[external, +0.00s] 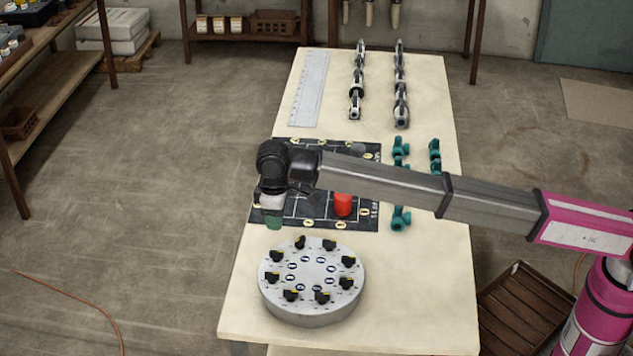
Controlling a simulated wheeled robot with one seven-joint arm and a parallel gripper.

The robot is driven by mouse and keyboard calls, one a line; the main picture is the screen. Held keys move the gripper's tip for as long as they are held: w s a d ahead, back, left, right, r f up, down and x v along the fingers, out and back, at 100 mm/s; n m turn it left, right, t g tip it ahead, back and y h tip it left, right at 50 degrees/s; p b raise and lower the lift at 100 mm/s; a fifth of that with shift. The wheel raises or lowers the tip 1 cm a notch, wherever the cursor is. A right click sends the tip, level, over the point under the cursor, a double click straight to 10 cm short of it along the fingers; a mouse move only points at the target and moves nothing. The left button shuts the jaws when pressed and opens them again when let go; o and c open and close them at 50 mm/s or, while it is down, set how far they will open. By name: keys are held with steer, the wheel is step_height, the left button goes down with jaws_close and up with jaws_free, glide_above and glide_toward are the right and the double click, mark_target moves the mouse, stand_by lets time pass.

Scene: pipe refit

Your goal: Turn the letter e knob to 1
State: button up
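A round grey panel (311,317) stands on the near part of the table. It carries a ring of several black knobs, such as one at the front (291,296), one at the right (346,283) and one at the back (300,243). Blue oval labels sit inside the ring, too small to read, so I cannot tell which knob is e or where it points. My gripper (272,198) is behind and above the panel's back left, apart from the knobs, over the left side of a dark board. Its fingers are too small and partly hidden to judge.
The dark marked board (322,221) holds a red cylinder (343,204); a green piece (274,221) shows below my gripper. Teal fittings (401,218) lie on the right, metal fittings (400,85) and a ruler (309,88) farther back. Table is clear around the panel.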

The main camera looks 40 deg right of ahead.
mark_target(276, 251)
steer(key=f, duration=0.7)
steer(key=s+a+f, duration=0.1)
steer(key=f, duration=0.2)
steer(key=shift+f, duration=0.35)
jaws_close()
